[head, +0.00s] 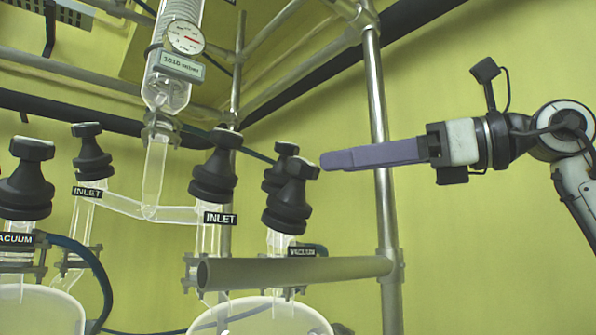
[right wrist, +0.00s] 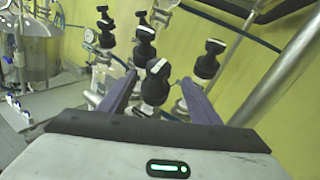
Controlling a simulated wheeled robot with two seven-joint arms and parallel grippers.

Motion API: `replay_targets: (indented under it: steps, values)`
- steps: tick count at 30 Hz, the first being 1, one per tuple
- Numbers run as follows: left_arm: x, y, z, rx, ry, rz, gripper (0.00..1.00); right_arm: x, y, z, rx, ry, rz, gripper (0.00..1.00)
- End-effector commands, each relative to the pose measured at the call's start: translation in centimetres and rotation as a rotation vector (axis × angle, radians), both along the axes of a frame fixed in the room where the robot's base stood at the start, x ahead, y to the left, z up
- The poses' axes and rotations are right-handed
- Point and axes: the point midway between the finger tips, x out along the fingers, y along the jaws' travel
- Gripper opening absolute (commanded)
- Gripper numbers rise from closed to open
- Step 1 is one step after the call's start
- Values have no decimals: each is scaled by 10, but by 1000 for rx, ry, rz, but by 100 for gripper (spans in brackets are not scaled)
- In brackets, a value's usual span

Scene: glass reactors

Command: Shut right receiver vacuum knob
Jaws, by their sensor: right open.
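The right receiver vacuum knob (head: 290,197) is a black ribbed knob with a flat grip on top, above a black VACUUM label (head: 302,251). My right gripper (head: 324,161) reaches in from the right, level, with its purple fingertips just right of the knob's top. In the right wrist view, what looks like the same knob (right wrist: 155,83) stands between the open fingers of the right gripper (right wrist: 159,79). I cannot tell whether the fingers touch it. My left gripper is not in view.
Another black knob (head: 275,165) stands close behind the vacuum knob. An INLET knob (head: 215,167) is to its left, with more knobs farther left. A metal upright pole (head: 378,130) stands behind the right gripper. A horizontal pipe (head: 300,271) crosses below.

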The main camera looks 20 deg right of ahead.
Motion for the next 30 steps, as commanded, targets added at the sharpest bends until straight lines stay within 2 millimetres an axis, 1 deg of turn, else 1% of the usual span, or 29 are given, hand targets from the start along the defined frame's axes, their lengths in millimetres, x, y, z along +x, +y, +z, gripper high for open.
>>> replay_targets:
  steps: [1,4,9,12,16,24,25,26,30]
  values:
    - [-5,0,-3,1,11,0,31,7,8,0,0,1,3,57]
    - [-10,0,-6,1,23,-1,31,21,22,0,-1,1,4,57]
    - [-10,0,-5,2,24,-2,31,41,42,0,1,0,4,57]
    - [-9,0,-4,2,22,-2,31,50,49,0,1,0,2,57]
    - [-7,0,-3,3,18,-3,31,56,55,0,2,0,2,57]
    - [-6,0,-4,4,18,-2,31,57,56,0,2,-1,1,57]
    - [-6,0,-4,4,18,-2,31,57,56,0,1,-1,1,56]
    - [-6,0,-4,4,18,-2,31,57,56,0,2,-1,1,51]
    - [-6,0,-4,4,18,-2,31,57,56,0,1,-1,1,27]
